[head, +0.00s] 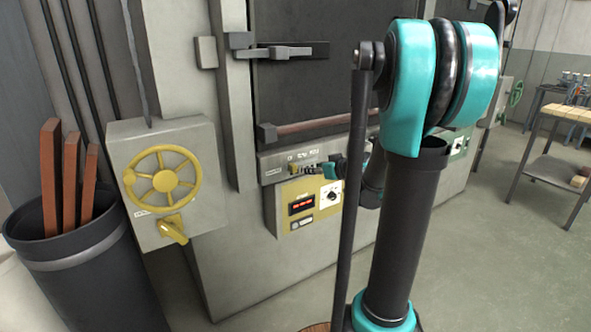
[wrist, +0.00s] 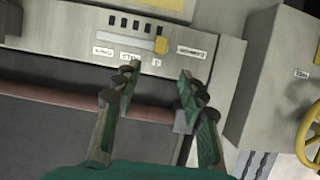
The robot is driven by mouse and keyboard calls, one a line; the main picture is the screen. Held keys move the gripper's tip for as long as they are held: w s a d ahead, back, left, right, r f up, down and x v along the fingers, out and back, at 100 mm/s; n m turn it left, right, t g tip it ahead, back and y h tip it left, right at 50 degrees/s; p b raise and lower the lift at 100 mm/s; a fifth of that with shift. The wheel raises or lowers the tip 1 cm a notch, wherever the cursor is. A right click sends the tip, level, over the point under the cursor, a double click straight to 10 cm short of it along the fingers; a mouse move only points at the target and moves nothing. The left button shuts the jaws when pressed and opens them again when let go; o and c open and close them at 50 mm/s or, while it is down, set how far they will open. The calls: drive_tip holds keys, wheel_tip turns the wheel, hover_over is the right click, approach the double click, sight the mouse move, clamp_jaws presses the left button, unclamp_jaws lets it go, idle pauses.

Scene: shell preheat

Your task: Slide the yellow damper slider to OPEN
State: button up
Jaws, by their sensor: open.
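The yellow damper slider (wrist: 161,45) shows in the wrist view at the right end of a row of dark slots, on a pale panel (wrist: 222,62). Small printed labels sit beside and below it, too blurred to read. My gripper (wrist: 158,76) is open and empty. Its two fingers are spread on either side of the slider's line, a short way below it in the picture, with no visible contact. In the head view my gripper (head: 325,169) is small and partly hidden in front of the oven's panel (head: 272,172), and the slider is hard to make out there.
A yellow handwheel (head: 162,177) and yellow lever (head: 173,230) are on a grey box left of the oven. Below the panel is a yellow control plate (head: 310,204) with a red display. A dark bin (head: 70,240) holds reddish bars. A reddish bar (wrist: 60,97) crosses below the panel.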

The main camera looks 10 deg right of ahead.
sight(295, 168)
drive_tip(key=x, duration=1.3)
drive_tip(key=shift+w+a+f, duration=0.15)
drive_tip(key=shift+w+f, duration=0.05)
drive_tip(key=shift+w, duration=0.05)
clamp_jaws()
